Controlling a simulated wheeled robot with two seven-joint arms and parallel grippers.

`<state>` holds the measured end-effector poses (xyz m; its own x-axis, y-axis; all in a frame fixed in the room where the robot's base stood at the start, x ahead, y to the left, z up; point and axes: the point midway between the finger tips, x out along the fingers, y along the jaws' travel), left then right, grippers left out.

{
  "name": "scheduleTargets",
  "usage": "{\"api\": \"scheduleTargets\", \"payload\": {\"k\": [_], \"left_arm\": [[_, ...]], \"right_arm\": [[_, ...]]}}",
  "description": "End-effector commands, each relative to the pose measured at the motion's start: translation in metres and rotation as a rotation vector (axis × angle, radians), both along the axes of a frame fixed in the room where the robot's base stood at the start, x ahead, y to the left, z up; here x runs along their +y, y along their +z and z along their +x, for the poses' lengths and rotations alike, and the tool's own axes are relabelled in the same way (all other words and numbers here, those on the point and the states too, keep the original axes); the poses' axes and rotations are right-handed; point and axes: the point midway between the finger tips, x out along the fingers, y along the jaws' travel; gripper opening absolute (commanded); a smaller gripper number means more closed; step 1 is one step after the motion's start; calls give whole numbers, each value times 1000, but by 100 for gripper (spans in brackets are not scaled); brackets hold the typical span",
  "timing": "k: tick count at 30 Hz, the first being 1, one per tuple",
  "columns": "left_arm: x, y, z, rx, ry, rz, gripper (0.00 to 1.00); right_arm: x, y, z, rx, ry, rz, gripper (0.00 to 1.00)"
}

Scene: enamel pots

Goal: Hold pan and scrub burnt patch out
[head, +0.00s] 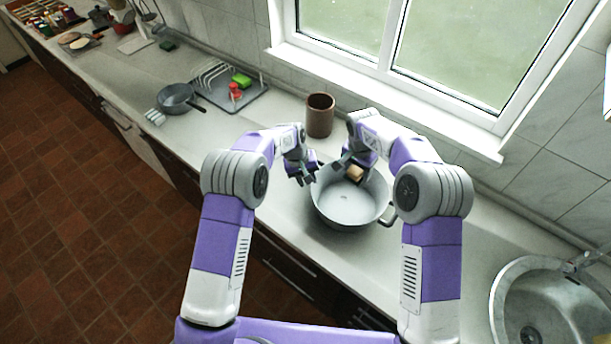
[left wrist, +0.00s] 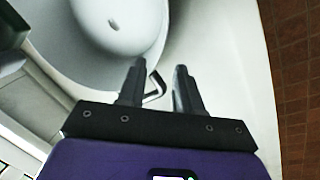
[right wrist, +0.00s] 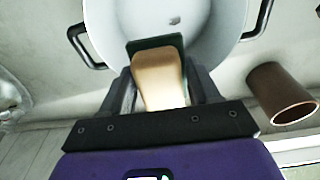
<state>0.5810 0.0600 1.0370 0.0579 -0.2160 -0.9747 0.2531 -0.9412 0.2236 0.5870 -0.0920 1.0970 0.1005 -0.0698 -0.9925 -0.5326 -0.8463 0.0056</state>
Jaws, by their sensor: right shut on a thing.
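The pan (head: 348,215), a wide pale enamel pot with black loop handles, stands on the counter between my arms. A small grey burnt patch (head: 344,197) marks its inside bottom; it also shows in the right wrist view (right wrist: 175,20). My right gripper (head: 353,168) is shut on a tan scrubber (right wrist: 158,78) with a dark green pad, over the pan's inside at the window side. Whether the pad touches the pan is unclear. My left gripper (head: 306,178) is open at the pan's left edge. Its fingers stand apart, with a black loop handle (left wrist: 153,86) showing between them.
A brown cylindrical pot (head: 320,116) stands close behind the pan, near the window. A sink (head: 497,300) lies at the right. Farther left are a small frying pan (head: 177,98) and a drying rack (head: 240,98). The counter before the pan is clear.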

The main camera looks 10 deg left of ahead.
Motion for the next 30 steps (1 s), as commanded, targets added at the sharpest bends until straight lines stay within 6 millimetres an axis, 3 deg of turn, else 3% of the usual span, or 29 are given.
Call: {"api": "scheduleTargets", "payload": {"k": [9,15,21,30], "left_arm": [[-13,-61,3,2,1,-1,34],[-20,-89,5,1,0,0,34],[-22,-100,6,-1,0,-1,34],[-22,-101,6,-1,0,-1,31]], "right_arm": [[0,0,0,0,0,0,37],[0,0,0,0,0,0,37],[0,0,0,0,0,0,37],[0,0,0,0,0,0,37]]}}
